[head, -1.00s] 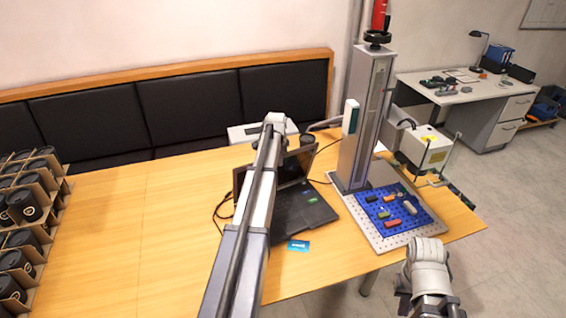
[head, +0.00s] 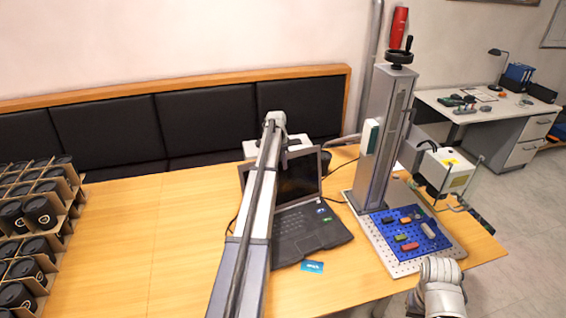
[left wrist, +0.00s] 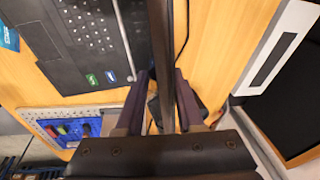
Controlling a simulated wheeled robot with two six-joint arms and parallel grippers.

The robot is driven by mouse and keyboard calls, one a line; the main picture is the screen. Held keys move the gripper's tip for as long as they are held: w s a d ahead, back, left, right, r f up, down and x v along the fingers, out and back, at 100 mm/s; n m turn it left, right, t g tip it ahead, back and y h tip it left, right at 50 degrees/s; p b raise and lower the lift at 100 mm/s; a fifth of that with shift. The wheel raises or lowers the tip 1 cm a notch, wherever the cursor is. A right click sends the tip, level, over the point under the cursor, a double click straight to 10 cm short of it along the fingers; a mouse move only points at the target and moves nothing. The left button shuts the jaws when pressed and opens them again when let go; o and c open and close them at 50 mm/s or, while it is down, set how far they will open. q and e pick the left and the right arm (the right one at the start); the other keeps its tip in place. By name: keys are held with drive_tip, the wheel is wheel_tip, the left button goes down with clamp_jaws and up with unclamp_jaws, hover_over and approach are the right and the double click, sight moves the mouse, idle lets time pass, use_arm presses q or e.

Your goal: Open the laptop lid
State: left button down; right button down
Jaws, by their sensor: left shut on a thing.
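The black laptop (head: 303,232) lies on the wooden table with its keyboard showing. Its lid (head: 301,178) stands raised at the back, with the dark screen facing me, and my left arm covers part of it. My left gripper (head: 292,146) is at the lid's top edge. In the left wrist view the lid is seen nearly edge-on (left wrist: 165,55) between the fingers of my left gripper (left wrist: 160,100), which is shut on it. The laptop's keyboard (left wrist: 92,25) shows at upper left there. Only a white part of my right arm shows in the head view.
A blue card (head: 312,267) lies in front of the laptop. The laser marker column (head: 386,140) and a blue pegboard (head: 393,244) with small coloured pieces stand to the right. Cardboard racks of black cups (head: 40,215) fill the far left.

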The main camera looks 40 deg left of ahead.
use_arm(q)
drive_tip(key=shift+a, duration=0.25)
drive_tip(key=c, duration=1)
unclamp_jaws()
drive_tip(key=shift+w+f, duration=0.1)
drive_tip(key=shift+f, duration=0.1)
drive_tip(key=shift+r, duration=0.2)
drive_tip(key=shift+d+r+p, duration=0.1)
drive_tip(key=shift+r+p, duration=0.4)
drive_tip(key=shift+p, duration=0.15)
drive_tip(key=p+v, duration=0.6)
drive_tip(key=shift+s+r, duration=0.25)
drive_tip(key=shift+r, duration=0.05)
drive_tip(key=shift+f, duration=0.1)
